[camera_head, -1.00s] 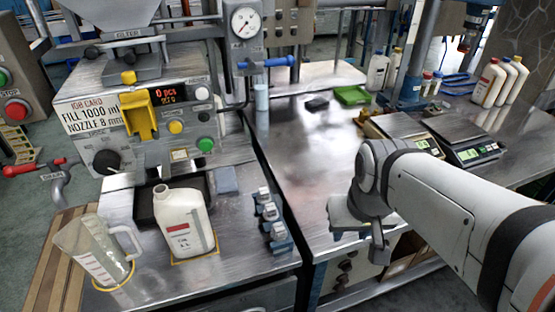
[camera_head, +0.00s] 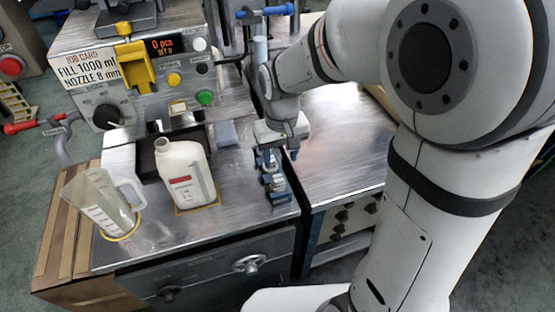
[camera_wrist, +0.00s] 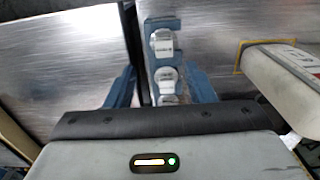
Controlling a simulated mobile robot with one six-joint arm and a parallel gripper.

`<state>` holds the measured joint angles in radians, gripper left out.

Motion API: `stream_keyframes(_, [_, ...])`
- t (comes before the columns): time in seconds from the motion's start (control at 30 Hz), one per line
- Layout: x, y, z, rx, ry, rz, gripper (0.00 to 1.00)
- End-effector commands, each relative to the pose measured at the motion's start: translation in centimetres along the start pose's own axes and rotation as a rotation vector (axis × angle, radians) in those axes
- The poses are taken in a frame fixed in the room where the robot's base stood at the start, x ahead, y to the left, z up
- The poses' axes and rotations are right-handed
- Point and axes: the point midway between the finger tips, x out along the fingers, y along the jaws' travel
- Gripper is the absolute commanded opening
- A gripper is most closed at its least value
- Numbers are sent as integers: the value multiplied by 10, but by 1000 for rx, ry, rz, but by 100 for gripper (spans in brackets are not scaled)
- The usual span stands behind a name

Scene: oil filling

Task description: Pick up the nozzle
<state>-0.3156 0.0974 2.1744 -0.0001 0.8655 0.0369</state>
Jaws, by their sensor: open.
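Silver nozzles stand in a row on a blue rack (camera_head: 283,199) near the right edge of the metal bench. In the wrist view the rack (camera_wrist: 165,22) shows with several pale nozzles, the farthest nozzle (camera_wrist: 162,42) at its top end. I cannot tell their sizes. My gripper (camera_wrist: 162,88) is open, with its blue fingers apart on either side of the near part of the row. In the head view my gripper's wrist hides part of the rack. Nothing shows held between the fingers.
A white bottle (camera_head: 183,174) stands on the bench left of the rack, and also shows close at the right in the wrist view (camera_wrist: 285,75). A clear jug (camera_head: 98,206) is farther left. The filling machine (camera_head: 90,75) stands behind, with a job card reading nozzle 8 mm.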

Motion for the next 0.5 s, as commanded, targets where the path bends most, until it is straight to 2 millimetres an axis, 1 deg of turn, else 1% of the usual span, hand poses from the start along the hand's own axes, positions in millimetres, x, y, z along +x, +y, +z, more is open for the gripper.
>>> stream_keyframes(0.1, [12,-3,-3,-7,-8,0,49])
stream_keyframes(0.37, [41,-4,-1,-6,-9,0,49])
stream_keyframes(0.5, [63,-6,0,-6,-9,0,49])
